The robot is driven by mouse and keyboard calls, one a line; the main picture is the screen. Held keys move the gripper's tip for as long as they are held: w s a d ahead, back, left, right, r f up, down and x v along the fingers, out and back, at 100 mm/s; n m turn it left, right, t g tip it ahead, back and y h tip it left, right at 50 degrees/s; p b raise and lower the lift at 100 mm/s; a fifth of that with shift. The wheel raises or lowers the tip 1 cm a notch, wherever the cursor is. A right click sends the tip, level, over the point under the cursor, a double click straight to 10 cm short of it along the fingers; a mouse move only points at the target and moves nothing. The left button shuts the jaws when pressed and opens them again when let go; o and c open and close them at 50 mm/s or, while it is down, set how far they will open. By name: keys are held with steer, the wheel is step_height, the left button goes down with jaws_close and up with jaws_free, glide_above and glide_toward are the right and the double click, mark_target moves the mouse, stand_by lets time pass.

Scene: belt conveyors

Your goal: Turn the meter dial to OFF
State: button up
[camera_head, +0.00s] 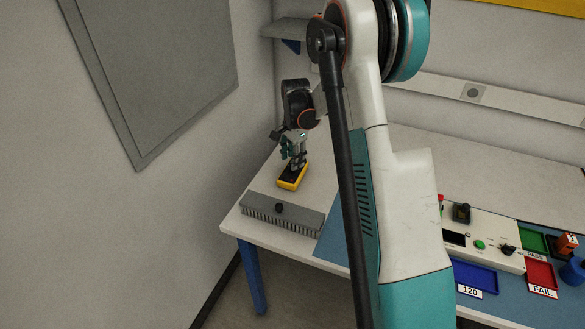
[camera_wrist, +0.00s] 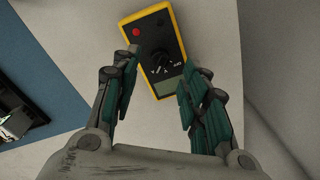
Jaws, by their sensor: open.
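A yellow-edged, dark-faced meter (camera_head: 292,176) lies on the table near its left end. In the wrist view the meter (camera_wrist: 144,27) shows its round black dial (camera_wrist: 158,60) near the middle of the face, with small white marks beside it. A red spot and a grey-green display are also on the face. The dial's setting is too small to read. My gripper (camera_head: 294,152) is over the meter, pointing down. In the wrist view my open gripper (camera_wrist: 158,68) has one finger on each side of the meter, with the dial between them. Contact with the dial cannot be told.
A grey brush-like bar (camera_head: 283,218) lies at the table's front left. A blue mat (camera_head: 333,240) covers the table to the right. A test box (camera_head: 482,238), a blue tray (camera_head: 475,278) and a red tray (camera_head: 540,275) stand at the right. A wall is close on the left.

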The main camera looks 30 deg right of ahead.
steer(key=shift+w+f+b, duration=0.15)
steer(key=shift+f+b, duration=0.25)
steer(key=shift+f, duration=1.5)
steer(key=shift+c, duration=0.6)
jaws_close()
